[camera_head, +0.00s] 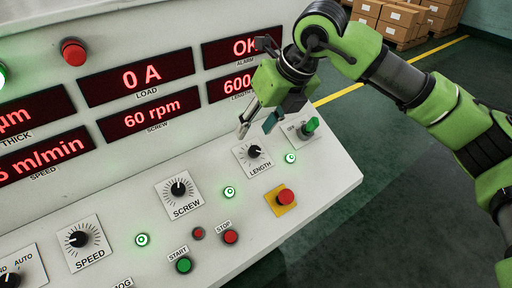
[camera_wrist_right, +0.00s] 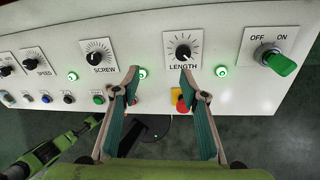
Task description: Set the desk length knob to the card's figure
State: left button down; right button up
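The length knob (camera_head: 254,151) is a black dial on a white scale plate marked LENGTH, on the sloped desk. It also shows in the right wrist view (camera_wrist_right: 183,51), its white pointer hard to read. My right gripper (camera_head: 256,123) is open and empty, above and behind the knob in the head view, apart from it. In the wrist view its fingertips (camera_wrist_right: 160,75) are spread, the right one just below the LENGTH plate. The length display (camera_head: 237,84) begins with 600, its right end hidden by my gripper. No card with a figure is visible.
The screw knob (camera_head: 178,188) and speed knob (camera_head: 78,239) lie left of the length knob. A green OFF/ON switch (camera_head: 310,126) and a red button on a yellow plate (camera_head: 285,197) are close by. Boxes (camera_head: 400,18) stand behind on the floor.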

aim_at(255, 150)
jog(key=shift+m+t+h, duration=0.3)
jog(key=shift+h, duration=0.4)
jog(key=w+f+p, duration=0.1)
jog(key=f+p, duration=0.1)
jog(key=f, duration=0.1)
jog(key=w+f+p, duration=0.1)
jog(key=w+f, duration=0.1)
jog(key=f, duration=0.2)
jog(key=w+f+p, duration=0.2)
jog(key=f, duration=0.1)
jog(key=shift+w+f+p, duration=0.15)
jog(key=shift+f+p, duration=0.15)
jog(key=shift+f, duration=0.05)
jog(key=shift+w+a+f, duration=0.1)
jog(key=shift+w+f, duration=0.05)
jog(key=shift+f, duration=0.4)
jog(key=c, duration=1.1)
